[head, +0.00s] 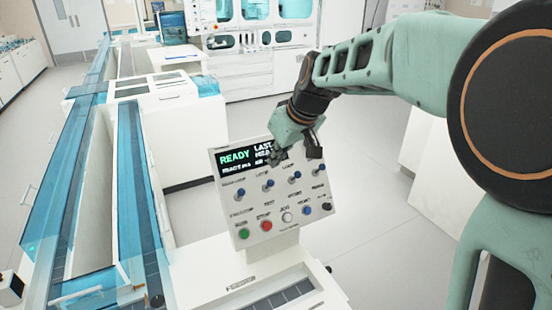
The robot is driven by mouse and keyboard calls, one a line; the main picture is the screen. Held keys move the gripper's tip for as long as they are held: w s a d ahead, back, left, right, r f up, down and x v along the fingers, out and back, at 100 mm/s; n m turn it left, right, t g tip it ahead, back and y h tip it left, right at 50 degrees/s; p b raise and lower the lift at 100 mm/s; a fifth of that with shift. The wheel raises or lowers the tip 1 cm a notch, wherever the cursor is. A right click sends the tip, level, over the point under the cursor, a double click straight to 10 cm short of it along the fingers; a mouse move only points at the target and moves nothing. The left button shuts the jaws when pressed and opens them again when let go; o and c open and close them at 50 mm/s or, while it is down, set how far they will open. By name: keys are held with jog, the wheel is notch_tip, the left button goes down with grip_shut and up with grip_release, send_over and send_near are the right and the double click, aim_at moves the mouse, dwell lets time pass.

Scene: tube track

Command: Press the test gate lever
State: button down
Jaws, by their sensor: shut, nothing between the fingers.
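A white control panel (222,212) stands tilted on a white machine, with a dark screen reading READY (233,158). Below the screen is a row of blue-tipped levers: one at the left (240,193), a second (268,184), a third (294,176) and one at the right (317,170). Their small labels are too blurred to tell surely which is the test gate lever. My gripper (292,153) is shut and empty. It hangs in front of the screen's right part, above the middle and right levers, and hides some of the screen. No contact with a lever is visible.
Blue-covered track (68,205) runs along the left. Open floor (375,215) lies right of the panel.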

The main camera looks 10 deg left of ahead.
aim_at(269, 186)
jog(key=p+x, duration=0.1)
jog(key=x, duration=0.6)
jog(key=shift+w+f, duration=0.1)
jog(key=shift+f, duration=0.2)
jog(key=shift+a+f, duration=0.1)
jog(key=shift+f, duration=0.05)
jog(key=shift+f+b, duration=0.2)
jog(key=shift+b, duration=0.55)
